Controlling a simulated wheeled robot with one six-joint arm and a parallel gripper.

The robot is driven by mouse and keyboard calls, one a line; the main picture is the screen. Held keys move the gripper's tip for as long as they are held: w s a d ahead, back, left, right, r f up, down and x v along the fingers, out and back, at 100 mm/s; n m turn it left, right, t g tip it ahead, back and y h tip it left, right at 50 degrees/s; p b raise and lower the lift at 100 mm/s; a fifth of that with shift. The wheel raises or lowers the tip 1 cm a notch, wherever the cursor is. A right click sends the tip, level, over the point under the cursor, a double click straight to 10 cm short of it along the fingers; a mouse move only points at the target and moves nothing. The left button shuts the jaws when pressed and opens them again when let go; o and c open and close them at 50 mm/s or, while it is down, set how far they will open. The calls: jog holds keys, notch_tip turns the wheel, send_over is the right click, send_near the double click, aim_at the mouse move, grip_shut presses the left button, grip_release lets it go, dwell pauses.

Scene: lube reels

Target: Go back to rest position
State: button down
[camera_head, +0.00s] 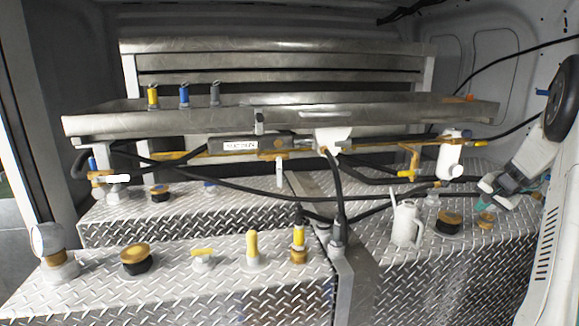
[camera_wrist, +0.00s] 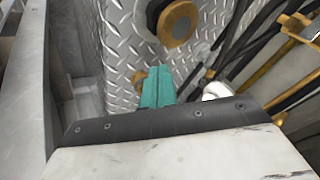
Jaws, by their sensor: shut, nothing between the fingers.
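My gripper (camera_head: 487,203) is at the right in the head view, low over the right diamond-plate box (camera_head: 470,255). Its teal fingers are together with nothing seen between them. They also show in the wrist view (camera_wrist: 154,88), pointing away over the diamond plate. A small brass cap (camera_head: 486,220) is just below the fingertips in the head view; contact cannot be told. A black-based brass cap (camera_head: 449,220) is to the left of the gripper. It looks to be the large round cap in the wrist view (camera_wrist: 178,22).
A white oil can (camera_head: 406,224) stands left of the brass cap. Black hoses (camera_head: 340,190) and a metal shelf (camera_head: 360,112) with several coloured nozzles (camera_head: 184,95) cross behind. A white cylinder (camera_head: 451,158) hangs near my arm. A slotted wall panel (camera_head: 545,250) is at the right.

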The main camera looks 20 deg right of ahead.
jog(key=s+a+r+n+g+y, duration=0.15)
jog(key=s+a, duration=0.25)
jog(key=a, duration=0.7)
jog(key=s+a+r+n+g+y, duration=0.15)
jog(key=s+a, duration=0.25)
jog(key=a, duration=0.6)
jog(key=s+a+r+n+g+y, duration=0.1)
jog(key=s+a+r+n+g, duration=0.15)
jog(key=a, duration=0.85)
jog(key=s+a+r+n+h, duration=0.1)
jog(key=s+a+r+n, duration=0.1)
jog(key=s+a, duration=0.8)
jog(key=s+a+r+n+h, duration=0.1)
jog(key=s+a+r+n, duration=0.2)
jog(key=s+a, duration=0.8)
jog(key=shift+a+n, duration=0.45)
jog(key=shift+n, duration=0.8)
jog(key=shift+s, duration=0.15)
